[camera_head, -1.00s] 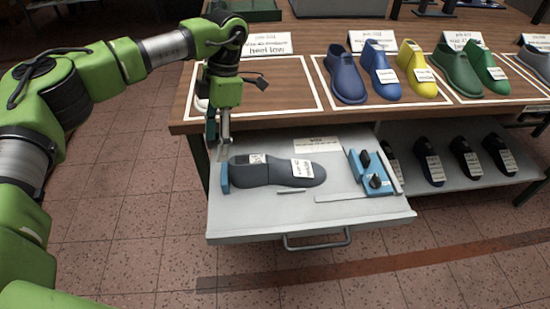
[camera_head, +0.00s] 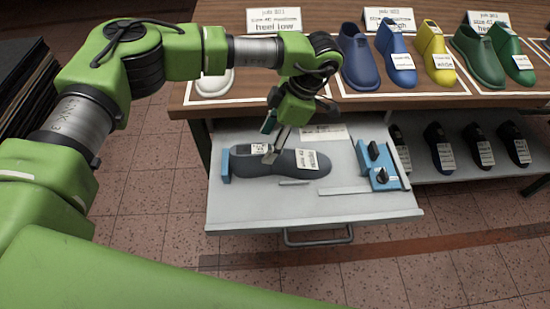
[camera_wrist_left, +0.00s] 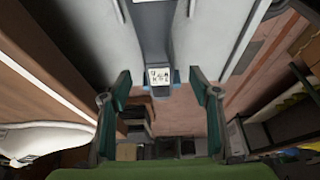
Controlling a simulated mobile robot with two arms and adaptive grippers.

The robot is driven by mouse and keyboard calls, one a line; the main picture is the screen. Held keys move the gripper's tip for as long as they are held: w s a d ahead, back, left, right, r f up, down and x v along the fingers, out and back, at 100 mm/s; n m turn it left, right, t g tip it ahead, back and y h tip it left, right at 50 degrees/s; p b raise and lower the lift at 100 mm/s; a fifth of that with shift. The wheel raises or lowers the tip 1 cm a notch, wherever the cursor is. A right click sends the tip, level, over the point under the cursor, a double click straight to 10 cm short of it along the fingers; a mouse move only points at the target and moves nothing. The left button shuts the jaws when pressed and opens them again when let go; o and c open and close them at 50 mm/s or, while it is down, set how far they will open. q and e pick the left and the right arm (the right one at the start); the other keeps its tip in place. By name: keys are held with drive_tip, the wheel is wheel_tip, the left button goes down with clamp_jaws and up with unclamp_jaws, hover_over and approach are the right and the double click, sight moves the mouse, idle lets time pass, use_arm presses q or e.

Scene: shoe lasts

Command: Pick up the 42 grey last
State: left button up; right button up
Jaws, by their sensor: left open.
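The grey last (camera_head: 230,161) lies on its side in the open drawer, with two white labels on it whose print is too small to read surely. In the left wrist view, my open fingers (camera_wrist_left: 160,95) frame the dark last (camera_wrist_left: 155,45), with a white label near the centre. My right gripper is not in view.
The pale drawer (camera_head: 235,218) also holds a blue fixture with black knobs (camera_head: 378,168) at right and a thin strip. A blue block (camera_head: 226,166) touches the last's left end. Above, the wooden table (camera_head: 350,102) carries blue, yellow and green lasts. Black shoes stand on a shelf at right.

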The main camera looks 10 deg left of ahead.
sight(264, 148)
use_arm(q)
drive_tip(key=shift+a+f, duration=0.15)
drive_tip(key=shift+f, duration=0.1)
drive_tip(key=p+x, duration=0.1)
drive_tip(key=x, duration=0.2)
drive_tip(key=shift+a+f+p, duration=0.1)
drive_tip(key=shift+f+p, duration=0.2)
drive_tip(key=shift+a+f, duration=0.2)
drive_tip(key=shift+f, duration=0.35)
clamp_jaws()
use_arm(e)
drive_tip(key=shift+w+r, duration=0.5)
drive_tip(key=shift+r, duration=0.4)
